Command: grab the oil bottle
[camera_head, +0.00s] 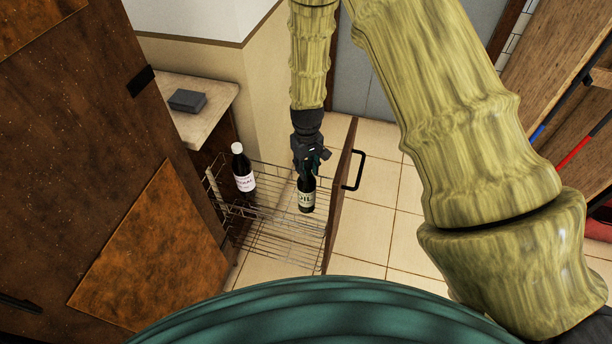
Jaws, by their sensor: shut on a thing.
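The oil bottle (307,197) is dark with a pale label reading "OIL". It is upright at the right side of the wire pull-out rack (268,217), close to the rack's wooden front panel. My gripper (309,166) comes down from above and is shut on the upper part of the bottle, hiding its neck and cap. I cannot tell whether the bottle's base touches the rack.
A second dark bottle with a white cap (243,170) stands at the rack's left. The wooden front panel (341,200) with a black handle (355,171) is right of my gripper. A counter (206,117) holds a grey block (187,100). Tiled floor (385,215) is clear to the right.

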